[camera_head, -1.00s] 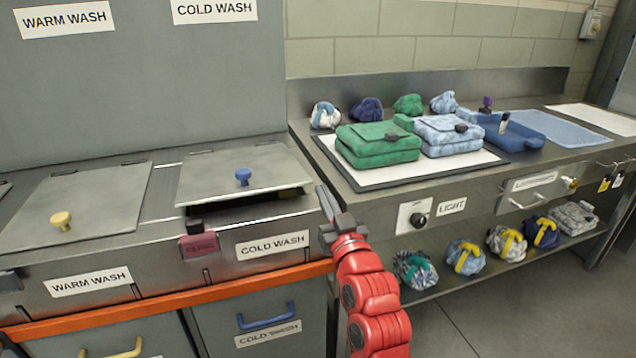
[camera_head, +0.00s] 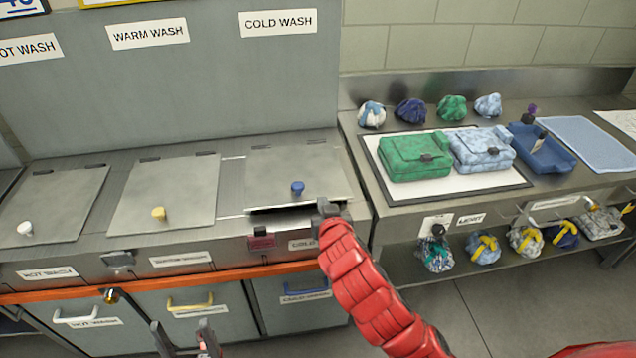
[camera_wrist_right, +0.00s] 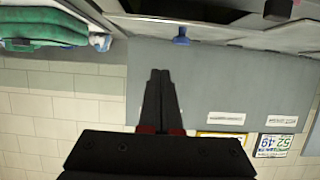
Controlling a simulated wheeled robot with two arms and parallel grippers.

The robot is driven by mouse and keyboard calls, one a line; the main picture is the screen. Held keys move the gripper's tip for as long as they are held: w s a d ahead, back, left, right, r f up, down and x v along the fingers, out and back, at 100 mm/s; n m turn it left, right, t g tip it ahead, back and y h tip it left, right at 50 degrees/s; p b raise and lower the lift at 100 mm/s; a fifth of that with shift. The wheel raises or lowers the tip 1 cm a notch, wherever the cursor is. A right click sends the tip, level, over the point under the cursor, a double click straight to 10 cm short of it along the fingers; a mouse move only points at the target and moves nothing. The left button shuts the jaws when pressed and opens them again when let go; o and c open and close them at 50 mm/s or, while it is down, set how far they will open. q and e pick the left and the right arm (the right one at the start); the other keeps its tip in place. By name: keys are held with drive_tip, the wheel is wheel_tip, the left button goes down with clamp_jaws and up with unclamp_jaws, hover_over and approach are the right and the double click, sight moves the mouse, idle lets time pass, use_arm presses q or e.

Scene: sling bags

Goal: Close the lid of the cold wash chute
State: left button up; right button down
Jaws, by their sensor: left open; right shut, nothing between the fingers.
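The cold wash chute lid (camera_head: 290,168) is a grey metal panel with a blue knob (camera_head: 297,188). A dark gap shows under its front edge, so it is slightly raised. My right gripper (camera_head: 328,207) is shut and empty at the lid's front right corner; the head view does not show whether it touches. In the right wrist view, the closed fingers (camera_wrist_right: 160,74) are apart from the blue knob (camera_wrist_right: 181,36) in the picture. My left gripper (camera_head: 183,335) is open and empty, low in front of the cabinet.
The warm wash lid (camera_head: 165,190) with a yellow knob and the hot wash lid (camera_head: 55,205) with a white knob lie flat to the left.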

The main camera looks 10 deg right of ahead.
drive_tip(key=w, duration=0.1)
drive_tip(key=p, duration=0.3)
hover_over(316, 196)
drive_tip(key=s, duration=0.3)
wheel_tip(316, 196, down, 4)
drive_tip(key=r, duration=0.1)
drive_tip(key=f, duration=0.3)
drive_tip(key=shift+s+a+f+p, duration=0.1)
drive_tip(key=shift+s+a+p, duration=0.15)
drive_tip(key=shift+s+p, duration=0.15)
drive_tip(key=shift+s+d+f, duration=0.1)
drive_tip(key=shift+s+f, duration=0.05)
drive_tip(key=shift+f, duration=0.6)
drive_tip(key=shift+t, duration=0.7)
drive_tip(key=f+b, duration=0.5)
drive_tip(key=b, duration=0.4)
drive_tip(key=shift+s+b, duration=0.2)
drive_tip(key=shift+b, duration=0.2)
drive_tip(key=shift+f+b, duration=0.1)
drive_tip(key=shift+b, duration=0.5)
drive_tip(key=shift+s, duration=0.1)
